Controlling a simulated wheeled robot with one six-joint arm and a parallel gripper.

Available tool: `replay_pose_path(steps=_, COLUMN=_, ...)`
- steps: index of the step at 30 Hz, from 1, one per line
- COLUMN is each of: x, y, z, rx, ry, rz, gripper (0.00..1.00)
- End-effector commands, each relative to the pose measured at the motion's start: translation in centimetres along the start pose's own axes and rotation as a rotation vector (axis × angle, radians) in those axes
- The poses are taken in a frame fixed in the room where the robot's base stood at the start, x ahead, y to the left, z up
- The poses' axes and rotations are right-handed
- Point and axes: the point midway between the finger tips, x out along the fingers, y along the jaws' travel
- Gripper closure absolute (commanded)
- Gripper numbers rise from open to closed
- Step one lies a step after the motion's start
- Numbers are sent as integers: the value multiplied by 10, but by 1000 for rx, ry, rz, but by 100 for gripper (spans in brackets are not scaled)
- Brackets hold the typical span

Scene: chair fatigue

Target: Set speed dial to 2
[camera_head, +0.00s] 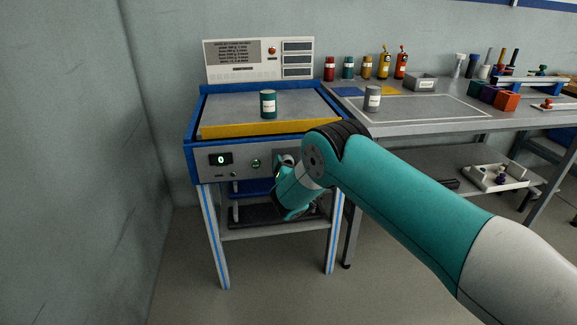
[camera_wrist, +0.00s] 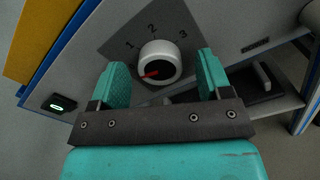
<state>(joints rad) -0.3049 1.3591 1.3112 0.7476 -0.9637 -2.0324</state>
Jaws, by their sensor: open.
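The speed dial (camera_wrist: 160,60) is a round white knob with a red pointer, on a grey plate marked 1, 2 and 3 in the wrist view. The red pointer is at its lower left, away from the 2 mark and below the 1. My gripper (camera_wrist: 162,66) is open, with one teal finger on each side of the knob. I cannot tell whether either finger touches it. In the head view my arm hides most of the dial. The display (camera_head: 220,159) on the panel shows 0.
A dark green canister (camera_head: 268,104) stands on the machine top behind a yellow bar (camera_head: 255,129). A workbench (camera_head: 425,128) with bottles and blocks adjoins on the right.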

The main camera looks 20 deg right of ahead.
Motion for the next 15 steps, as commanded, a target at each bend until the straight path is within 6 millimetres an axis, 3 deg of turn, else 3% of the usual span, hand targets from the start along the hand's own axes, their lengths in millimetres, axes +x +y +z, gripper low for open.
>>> replay_pose_path(steps=9, x=2, y=0, z=0, rx=-1, ry=1, rz=1, gripper=31)
replay_pose_path(steps=15, x=2, y=0, z=0, rx=-1, ry=1, rz=1, gripper=77)
